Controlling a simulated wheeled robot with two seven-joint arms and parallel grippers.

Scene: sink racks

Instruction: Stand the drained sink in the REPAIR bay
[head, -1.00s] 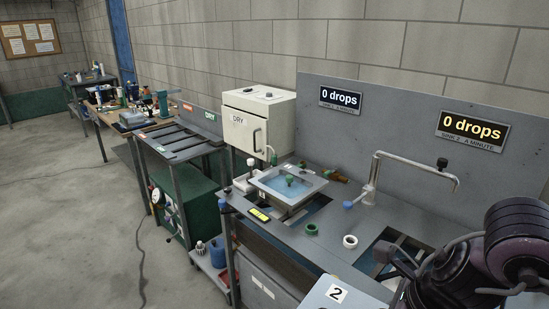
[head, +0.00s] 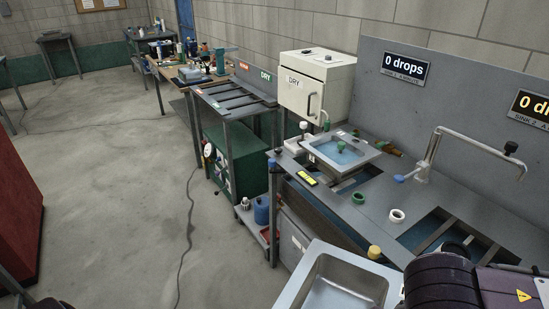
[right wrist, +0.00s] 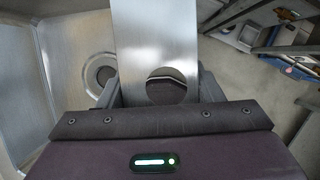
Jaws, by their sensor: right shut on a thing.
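The steel sink (head: 383,284) is at the bottom of the head view, in front of the bench. Its basin looks empty. My right gripper (right wrist: 160,92) is shut on its flat rim beside a round hole. The drain hole shows in the basin in the right wrist view. In the head view my right arm hides the fingers. The slotted rack (head: 240,103) stands further back, with a green DRY sign (head: 265,75) and an orange sign (head: 216,62) too small to read. Its slots look empty. My left gripper is out of view.
A second sink (head: 312,150) holding blue water sits on the bench (head: 330,195). An open cut-out (head: 445,238) lies near the bent tap (head: 437,150). A white DRY cabinet (head: 318,85) stands behind. A red cabinet (head: 15,210) is at left. The floor between is clear, with a cable.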

